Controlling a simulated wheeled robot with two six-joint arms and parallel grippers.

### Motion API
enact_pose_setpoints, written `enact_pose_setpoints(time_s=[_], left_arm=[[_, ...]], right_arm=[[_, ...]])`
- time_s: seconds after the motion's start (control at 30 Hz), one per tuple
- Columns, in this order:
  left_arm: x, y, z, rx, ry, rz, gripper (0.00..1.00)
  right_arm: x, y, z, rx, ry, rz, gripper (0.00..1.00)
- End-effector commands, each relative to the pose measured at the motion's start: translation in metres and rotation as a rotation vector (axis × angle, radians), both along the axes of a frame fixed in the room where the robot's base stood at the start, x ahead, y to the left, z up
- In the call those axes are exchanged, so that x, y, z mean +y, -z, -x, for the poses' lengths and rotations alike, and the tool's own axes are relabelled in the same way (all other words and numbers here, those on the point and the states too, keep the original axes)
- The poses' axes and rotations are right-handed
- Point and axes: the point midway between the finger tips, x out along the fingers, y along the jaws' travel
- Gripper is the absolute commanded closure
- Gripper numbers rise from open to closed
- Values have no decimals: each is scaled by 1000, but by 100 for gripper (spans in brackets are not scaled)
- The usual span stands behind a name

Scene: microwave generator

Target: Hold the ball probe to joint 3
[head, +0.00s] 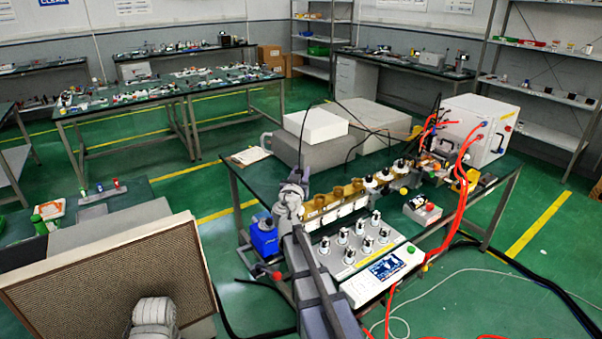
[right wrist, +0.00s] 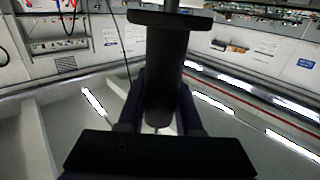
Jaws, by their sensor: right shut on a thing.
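My right gripper (right wrist: 160,112) is shut on the ball probe, whose black cylindrical handle (right wrist: 165,80) with a wide collar fills the middle of the right wrist view. The probe's ball tip cannot be made out. In the head view my right gripper (head: 289,198) is beside the left end of a row of brass and white joint pieces (head: 337,205) on the green bench (head: 247,180). Whether the probe touches a joint, and which is joint 3, I cannot tell. My left gripper is not visible.
A panel of several round knobs (head: 358,243) and a white display unit (head: 385,270) stand at the bench front. A white cabinet (head: 480,128) with red cables (head: 463,185) is at right. A blue box (head: 264,236) is at left. A large mesh-faced panel (head: 100,285) stands lower left.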

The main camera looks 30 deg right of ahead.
Motion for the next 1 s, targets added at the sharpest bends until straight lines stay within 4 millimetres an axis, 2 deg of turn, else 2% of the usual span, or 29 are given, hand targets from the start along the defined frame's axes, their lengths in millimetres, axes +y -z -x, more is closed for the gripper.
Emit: enact_pose_setpoints(time_s=[0.03,0.4,1.0], left_arm=[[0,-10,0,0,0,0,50],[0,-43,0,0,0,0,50],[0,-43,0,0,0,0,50]], right_arm=[[0,-10,0,0,0,0,100],[0,-43,0,0,0,0,100],[0,-43,0,0,0,0,100]])
